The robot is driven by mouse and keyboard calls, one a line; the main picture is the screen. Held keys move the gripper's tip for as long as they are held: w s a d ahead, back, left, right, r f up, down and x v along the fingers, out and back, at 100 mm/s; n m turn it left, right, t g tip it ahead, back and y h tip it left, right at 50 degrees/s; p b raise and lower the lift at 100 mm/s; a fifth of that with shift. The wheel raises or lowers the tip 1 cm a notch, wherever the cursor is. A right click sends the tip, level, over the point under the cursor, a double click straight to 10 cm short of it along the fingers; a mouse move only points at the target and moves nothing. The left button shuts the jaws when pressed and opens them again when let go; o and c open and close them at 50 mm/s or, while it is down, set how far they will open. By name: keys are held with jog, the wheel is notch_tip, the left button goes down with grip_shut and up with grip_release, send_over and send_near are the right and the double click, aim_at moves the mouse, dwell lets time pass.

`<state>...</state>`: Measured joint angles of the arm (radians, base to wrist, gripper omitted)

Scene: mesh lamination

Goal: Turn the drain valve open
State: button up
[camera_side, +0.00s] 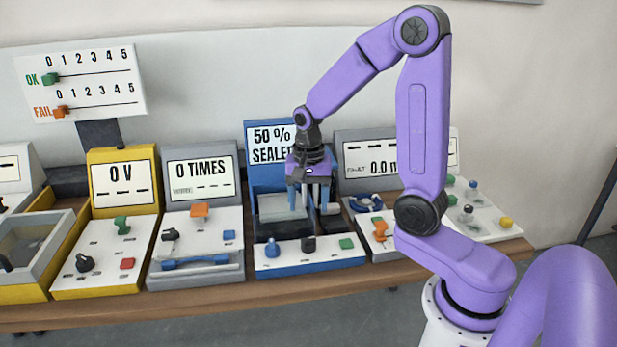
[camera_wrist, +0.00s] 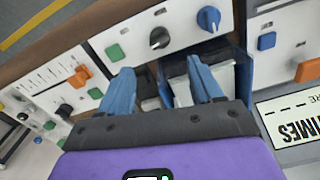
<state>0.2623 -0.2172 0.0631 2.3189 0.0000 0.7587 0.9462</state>
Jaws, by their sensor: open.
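No label that I can read names the drain valve, so I cannot tell which control it is. My gripper (camera_side: 311,207) is open and empty, pointing down over the blue-framed station marked 50 % SEALED (camera_side: 272,143). In the wrist view its two blue fingers (camera_wrist: 162,84) stand apart with nothing between them. The station's front panel carries a blue knob (camera_side: 272,248), a black knob (camera_side: 308,244) and a green button (camera_side: 346,244). The wrist view also shows the blue knob (camera_wrist: 208,18), the black knob (camera_wrist: 159,38) and the green button (camera_wrist: 115,53), beyond the fingertips.
To the left stand a grey station marked 0 TIMES (camera_side: 200,176) and a yellow station marked 0 V (camera_side: 124,187). To the right is a FAULT station (camera_side: 368,155) with an orange lever (camera_side: 381,231). A sign with OK and FAIL sliders (camera_side: 82,82) stands at the back left.

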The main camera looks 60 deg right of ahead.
notch_tip(320, 180, up, 6)
dwell(0.4)
jog(key=s+a+f+n, duration=0.1)
jog(key=s+a+n, duration=0.4)
jog(key=s+n, duration=0.5)
jog(key=s+a+f+n, duration=0.1)
jog(key=s+a+n, duration=0.4)
jog(key=s+n, duration=0.6)
jog(key=n, duration=0.3)
jog(key=shift+s, duration=0.25)
